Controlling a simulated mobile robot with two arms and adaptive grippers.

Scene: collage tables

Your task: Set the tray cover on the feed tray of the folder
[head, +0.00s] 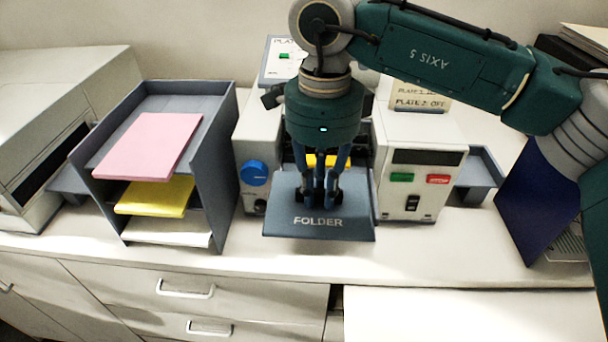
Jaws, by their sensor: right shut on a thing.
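The tray cover (285,212) is a flat blue-grey panel marked FOLDER, at the middle of the head view. My right gripper (324,196) points down from above and is shut on the cover near its middle; its fingers hide the gripped part. The cover lies roughly level at the front of the folder (419,170), between its two light housings. The feed tray is hidden behind the cover and my gripper, so I cannot tell whether the cover touches it. Yellow paper (318,160) shows behind my fingers. My left gripper is not in view.
A grey shelf rack (216,165) with pink, yellow and white paper stands left of the folder. A pale machine (60,100) is at far left. A dark blue panel (540,205) stands at right. The counter front (420,262) is clear.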

